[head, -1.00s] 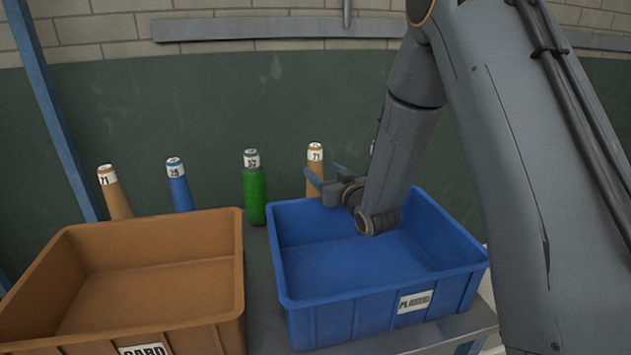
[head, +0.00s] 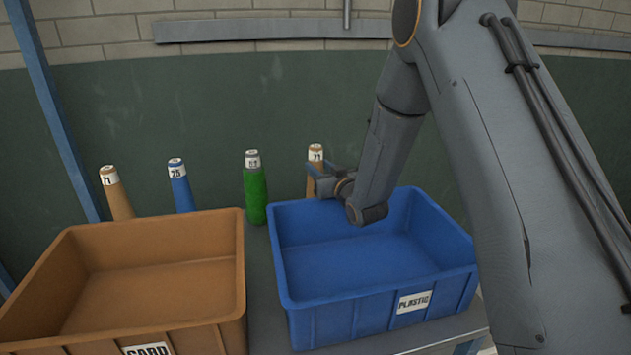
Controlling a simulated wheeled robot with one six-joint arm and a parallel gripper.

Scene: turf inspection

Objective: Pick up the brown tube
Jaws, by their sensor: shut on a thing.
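A brown tube (head: 315,164) with a white band marked 71 stands behind the blue bin, and its lower part is hidden by my gripper and the bin. My gripper (head: 315,178) is shut on this tube just below its white band. A second brown tube (head: 119,198), also marked 71, stands at the far left behind the brown bin and leans slightly left in the picture. My gripper is well apart from that one.
A blue tube (head: 182,192) and a green tube (head: 255,195) stand between the brown tubes. The empty brown bin (head: 226,270) is at left, and the empty blue bin (head: 345,318), labelled PLASTIC, is under my wrist. A dark green wall is behind.

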